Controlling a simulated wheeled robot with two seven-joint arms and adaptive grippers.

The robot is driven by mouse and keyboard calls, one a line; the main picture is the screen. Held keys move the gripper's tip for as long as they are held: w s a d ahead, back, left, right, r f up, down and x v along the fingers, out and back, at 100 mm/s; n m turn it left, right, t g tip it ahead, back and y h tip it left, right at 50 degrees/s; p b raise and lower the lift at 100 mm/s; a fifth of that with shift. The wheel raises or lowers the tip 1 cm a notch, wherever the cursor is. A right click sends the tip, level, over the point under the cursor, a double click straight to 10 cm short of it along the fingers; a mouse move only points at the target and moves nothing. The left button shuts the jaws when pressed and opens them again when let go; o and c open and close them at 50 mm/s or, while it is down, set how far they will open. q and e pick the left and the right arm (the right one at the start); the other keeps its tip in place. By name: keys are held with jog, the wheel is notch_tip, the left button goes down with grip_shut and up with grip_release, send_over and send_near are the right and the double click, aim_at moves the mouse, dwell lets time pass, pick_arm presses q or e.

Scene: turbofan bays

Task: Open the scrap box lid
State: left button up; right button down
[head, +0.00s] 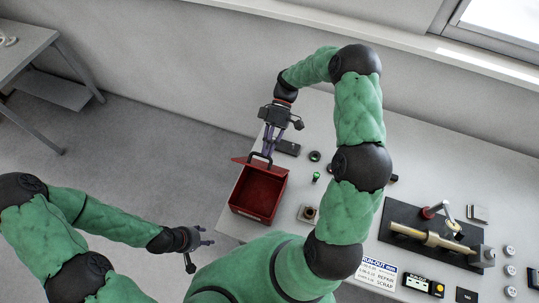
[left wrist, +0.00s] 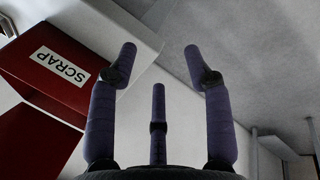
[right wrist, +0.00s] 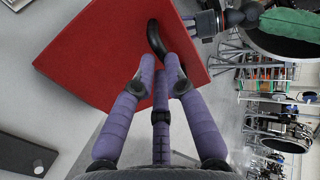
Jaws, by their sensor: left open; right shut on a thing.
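The red scrap box (head: 258,194) stands at the left end of the bench, and its dark red inside shows from above. Its lid (head: 243,160) is raised along the far edge. My right gripper (head: 268,152) is shut on the lid's black handle (head: 260,156); in the right wrist view the fingers meet at the handle (right wrist: 156,38) on the red lid (right wrist: 105,55). My left gripper (head: 209,237) is open and empty, left of the box and apart from it. The left wrist view shows the box's white SCRAP label (left wrist: 60,67).
The floor left of the bench is clear up to a grey table (head: 28,45).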

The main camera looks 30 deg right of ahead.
pick_arm(q)
jog(key=shift+w+d, duration=0.15)
jog(key=shift+w, duration=0.2)
jog(key=c, duration=0.8)
jog(key=w+d+r, duration=0.1)
jog(key=w+r, duration=0.1)
jog(key=w+d+r+t+y, duration=0.1)
jog(key=w+r, duration=0.1)
jog(key=w+d+r+t, duration=0.1)
jog(key=w+r, duration=0.1)
jog(key=shift+w+d, duration=0.25)
jog(key=shift+w, duration=0.05)
grip_shut()
jog(key=w+d+r+t+y, duration=0.1)
jog(key=w+d+r+t, duration=0.15)
jog(key=d+r, duration=0.4)
jog(key=n+t, duration=0.2)
send_near(248, 163)
jog(key=shift+h, duration=0.4)
jog(key=x, duration=0.5)
jog(key=w+x, duration=0.1)
jog(key=x, duration=0.1)
jog(key=shift+w+a+r, duration=0.1)
jog(key=shift+a+r, duration=0.05)
jog(key=shift+r, duration=0.05)
